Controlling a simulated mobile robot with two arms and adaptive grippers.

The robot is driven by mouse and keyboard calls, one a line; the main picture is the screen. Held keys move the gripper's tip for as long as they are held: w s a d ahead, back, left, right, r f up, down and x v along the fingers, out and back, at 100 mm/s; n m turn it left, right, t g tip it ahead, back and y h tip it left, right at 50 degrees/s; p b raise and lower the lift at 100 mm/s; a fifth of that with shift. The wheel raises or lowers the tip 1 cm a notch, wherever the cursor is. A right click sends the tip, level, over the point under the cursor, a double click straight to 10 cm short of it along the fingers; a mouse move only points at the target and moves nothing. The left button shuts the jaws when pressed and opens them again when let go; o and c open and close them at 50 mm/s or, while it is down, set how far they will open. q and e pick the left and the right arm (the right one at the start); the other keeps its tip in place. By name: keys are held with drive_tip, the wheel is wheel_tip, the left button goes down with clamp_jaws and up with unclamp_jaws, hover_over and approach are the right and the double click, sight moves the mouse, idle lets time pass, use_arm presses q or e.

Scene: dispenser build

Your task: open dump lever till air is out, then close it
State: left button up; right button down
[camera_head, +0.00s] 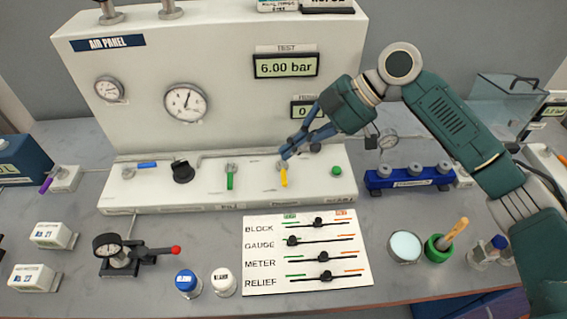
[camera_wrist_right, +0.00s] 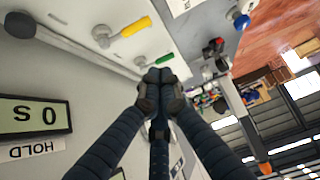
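The air panel (camera_head: 220,75) has a shelf with several levers. A yellow-handled lever (camera_head: 284,178) points toward the front; I take it for the dump lever, but its label is too small to read. The TEST display (camera_head: 286,66) reads 6.00 bar. My right gripper (camera_head: 287,152) is just above and behind the yellow handle. In the right wrist view its fingertips (camera_wrist_right: 160,88) are together with nothing between them, and the yellow handle (camera_wrist_right: 135,27) lies apart from them. My left gripper is not in view.
A green-handled lever (camera_head: 230,181) stands left of the yellow one, and a green knob (camera_head: 336,171) to its right. A blue manifold (camera_head: 408,179) stands right of the panel. A slider board (camera_head: 306,252) lies in front. A hand pump (camera_head: 130,254) is at front left.

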sight(283, 172)
drive_tip(key=p+x, duration=0.3)
drive_tip(key=x, duration=0.6)
drive_tip(key=shift+a+f, duration=0.15)
drive_tip(key=shift+a, duration=0.2)
drive_tip(key=d+p, duration=0.2)
drive_tip(key=d, duration=0.1)
drive_tip(key=shift+d+f, duration=0.3)
drive_tip(key=shift+f, duration=0.05)
drive_tip(key=shift+d+f, duration=0.1)
drive_tip(key=shift+d, duration=0.25)
drive_tip(key=shift+a, duration=0.15)
